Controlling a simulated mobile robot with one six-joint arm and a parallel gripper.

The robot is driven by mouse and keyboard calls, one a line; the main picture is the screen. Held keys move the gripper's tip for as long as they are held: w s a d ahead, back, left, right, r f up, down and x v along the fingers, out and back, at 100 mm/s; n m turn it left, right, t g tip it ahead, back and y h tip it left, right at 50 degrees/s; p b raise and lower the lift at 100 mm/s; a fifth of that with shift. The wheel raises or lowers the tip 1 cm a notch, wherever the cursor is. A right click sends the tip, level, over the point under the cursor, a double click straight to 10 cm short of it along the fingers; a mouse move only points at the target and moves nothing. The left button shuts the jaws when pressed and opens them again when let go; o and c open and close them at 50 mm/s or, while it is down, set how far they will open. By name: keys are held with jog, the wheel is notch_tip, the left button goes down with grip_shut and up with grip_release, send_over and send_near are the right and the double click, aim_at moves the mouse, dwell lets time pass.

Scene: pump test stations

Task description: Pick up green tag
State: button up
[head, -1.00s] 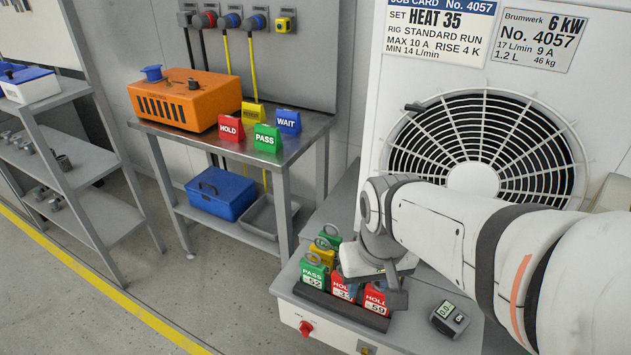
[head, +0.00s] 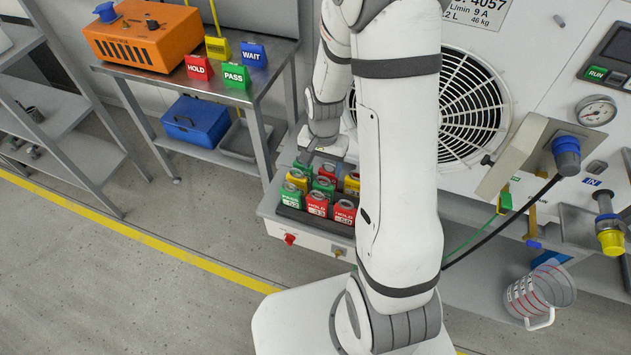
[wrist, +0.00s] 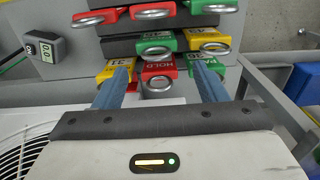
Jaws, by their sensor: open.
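Green tags stand among red and yellow ones in a dark stepped rack (head: 283,210). In the head view, a front-left green tag (head: 291,197), a middle one (head: 323,185) and a back-left one (head: 302,165) show. My gripper (wrist: 162,78) is open over the row nearest it in the wrist view. Its blue fingers lie either side of a red HOLD tag (wrist: 155,68). The right finger overlaps a green PASS tag (wrist: 207,62), the left a yellow tag (wrist: 118,68); I cannot tell contact. Another green tag (wrist: 155,43) stands one row beyond. Each tag has a metal ring.
The fan grille (head: 470,105) is close right of my arm. A side table (head: 245,95) holds an orange box (head: 140,40) and signs. A measuring jug (head: 538,293) stands at lower right.

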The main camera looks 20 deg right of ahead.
aim_at(323, 184)
jog(key=f, duration=0.7)
jog(key=shift+s+f, duration=0.2)
jog(key=shift+s, duration=0.05)
jog(key=shift+c, duration=0.4)
jog(key=c, duration=0.7)
jog(key=shift+o, duration=0.2)
jog(key=shift+r, duration=0.15)
notch_tip(323, 184, up, 10)
jog(key=shift+f, duration=0.1)
